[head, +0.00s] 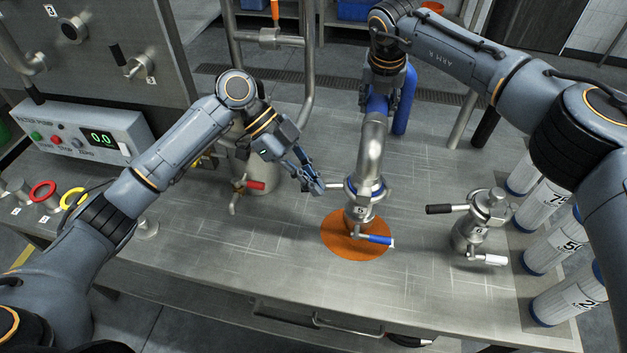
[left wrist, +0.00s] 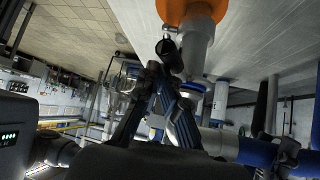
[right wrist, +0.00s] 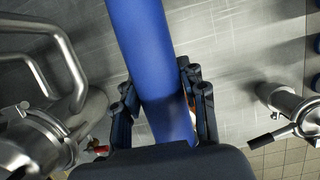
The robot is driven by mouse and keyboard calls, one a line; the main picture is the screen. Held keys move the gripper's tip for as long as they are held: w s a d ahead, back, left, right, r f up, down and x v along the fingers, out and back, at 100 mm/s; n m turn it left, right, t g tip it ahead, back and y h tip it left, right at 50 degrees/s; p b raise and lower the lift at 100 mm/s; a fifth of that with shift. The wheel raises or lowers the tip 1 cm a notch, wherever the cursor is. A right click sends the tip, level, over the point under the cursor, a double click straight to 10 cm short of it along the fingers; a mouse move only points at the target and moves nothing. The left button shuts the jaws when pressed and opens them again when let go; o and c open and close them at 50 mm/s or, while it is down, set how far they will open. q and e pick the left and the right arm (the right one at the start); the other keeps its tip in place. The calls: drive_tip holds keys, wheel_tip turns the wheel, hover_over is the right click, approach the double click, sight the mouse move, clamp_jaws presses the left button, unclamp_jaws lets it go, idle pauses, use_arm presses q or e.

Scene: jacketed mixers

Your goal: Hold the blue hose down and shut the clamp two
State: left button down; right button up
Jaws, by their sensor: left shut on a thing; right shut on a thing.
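The blue hose (head: 405,100) ends in a shiny metal elbow (head: 372,150) that comes down on the port (head: 360,214) over an orange disc (head: 340,246). My right gripper (right wrist: 156,88) is shut around the hose, one finger on each side; the arm hides most of this grip in the head view. The clamp (head: 366,189) is around the joint under the elbow, with a lever pointing left. My left gripper (head: 318,188) is shut on the clamp's lever. Its fingertips (left wrist: 165,78) also show close to the joint in the left wrist view. I cannot tell whether the clamp is fully shut.
A valve with a blue handle (head: 378,240) sits low on the port. A red-handled fitting (head: 250,185) is to the left. A capped port with a black lever (head: 440,209) is to the right, near several white cylinders (head: 545,245). The front of the bench is clear.

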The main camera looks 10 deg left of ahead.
use_arm(q)
drive_tip(key=s+r, duration=0.2)
drive_tip(key=s, duration=0.2)
use_arm(e)
drive_tip(key=shift+w, duration=0.1)
drive_tip(key=o, duration=1)
drive_tip(key=shift+o, duration=0.7)
drive_tip(key=shift+w+f, duration=0.15)
drive_tip(key=shift+w, duration=0.05)
use_arm(q)
drive_tip(key=w+r, duration=0.6)
drive_tip(key=w, duration=0.1)
drive_tip(key=shift+w+a, duration=0.15)
drive_tip(key=shift+a, duration=0.25)
use_arm(e)
drive_tip(key=shift+s, duration=0.1)
drive_tip(key=shift+r, duration=0.35)
drive_tip(key=shift+r+p, duration=1.5)
drive_tip(key=shift+r, duration=1.7)
use_arm(q)
wheel_tip(320, 180, up, 3)
